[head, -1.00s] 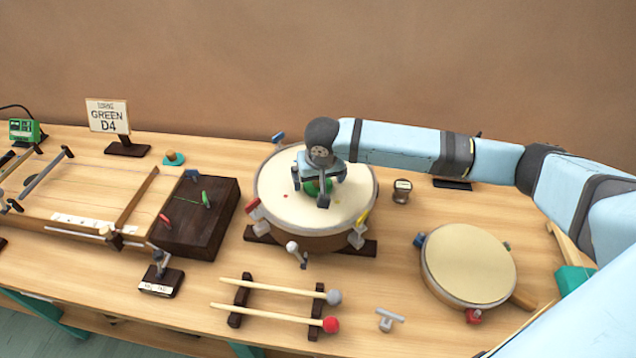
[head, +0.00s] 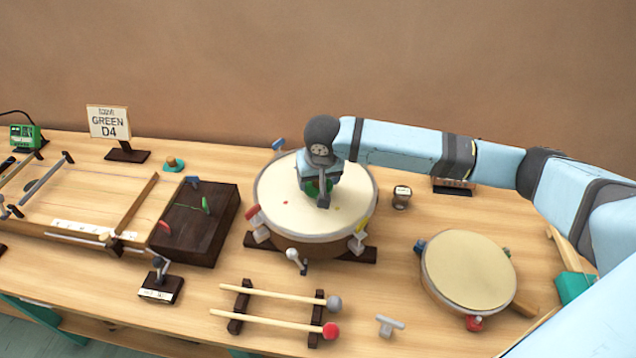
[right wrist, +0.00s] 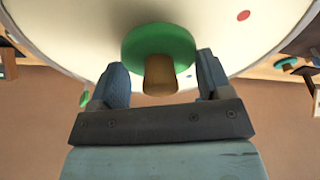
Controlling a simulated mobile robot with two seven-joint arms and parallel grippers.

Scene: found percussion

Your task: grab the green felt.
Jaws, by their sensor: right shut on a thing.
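The green felt (right wrist: 160,45) is a round green disc with a wooden knob, seen between my right fingers in the right wrist view. In the head view only a bit of its green (head: 313,188) shows under my right gripper (head: 322,196); the rest is hidden. It is over the pale head of the large drum (head: 290,215); I cannot tell whether it touches the skin. My right gripper (right wrist: 162,82) is shut on the green felt, with the fingers on either side of the knob. My left gripper is not in view.
A teal disc with a knob (head: 173,163) lies near a sign reading GREEN D4 (head: 109,122). Two mallets (head: 275,297) lie in front of the drum, a smaller drum (head: 468,262) to the right. A dark box (head: 197,235) stands left.

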